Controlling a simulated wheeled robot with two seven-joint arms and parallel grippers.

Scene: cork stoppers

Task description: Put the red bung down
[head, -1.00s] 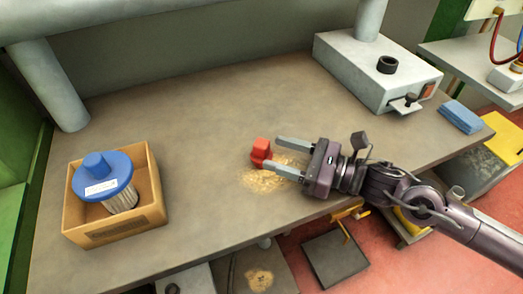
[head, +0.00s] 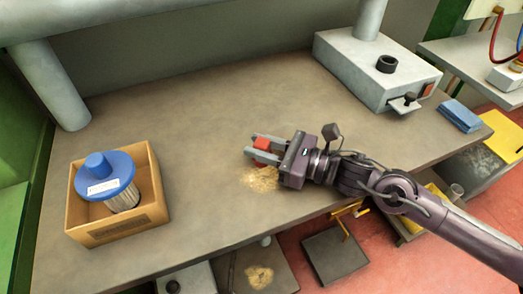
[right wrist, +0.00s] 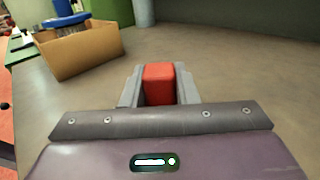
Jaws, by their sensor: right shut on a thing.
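The red bung (head: 262,144) is between the two fingers of my right gripper (head: 259,147), over the workbench near the middle. In the right wrist view the red bung (right wrist: 159,84) fills the gap between the fingertips, and my right gripper (right wrist: 158,90) is shut on it. The fingers hide the bung's sides. Whether its lower end touches the bench (head: 200,115) cannot be told. My left gripper is not in view.
A cardboard box (head: 118,231) with a blue-capped filter (head: 97,177) stands at the left. Sawdust (head: 258,180) lies just in front of the gripper. A grey machine (head: 352,64) and a blue pad (head: 460,116) are at the right. The bench behind the bung is clear.

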